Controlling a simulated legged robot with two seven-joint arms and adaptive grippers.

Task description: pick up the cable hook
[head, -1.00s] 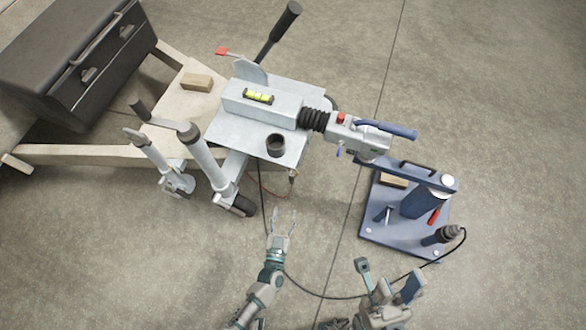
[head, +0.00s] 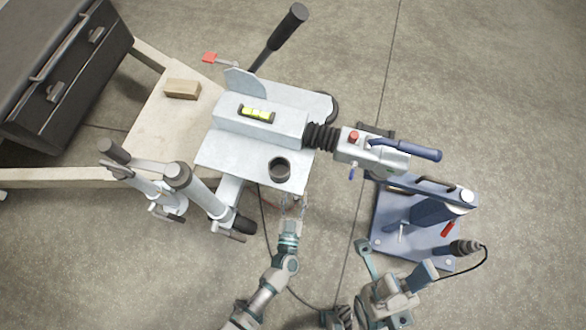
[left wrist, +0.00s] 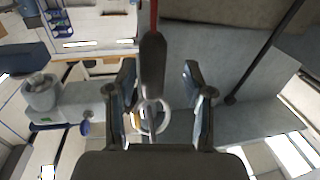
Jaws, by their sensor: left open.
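In the left wrist view, a light metal ring on a dark body with a red line above it, apparently the cable hook (left wrist: 152,117), lies between the two fingers of my left gripper (left wrist: 158,68). Those fingers are open, with a gap on each side of the hook. In the head view my left gripper (head: 292,203) is just below the front edge of the grey metal plate, and the hook is too small to make out clearly there. My right gripper (head: 394,262) is at the lower right, fingers spread, empty, beside the blue stand.
The trailer's grey plate (head: 222,150) carries a spirit level (head: 257,113) and a dark cup (head: 280,169). A coupling with a blue handle (head: 415,150) sticks out right. The blue stand base (head: 390,228) and a jockey wheel (head: 243,222) flank my left arm. Concrete floor is clear at right.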

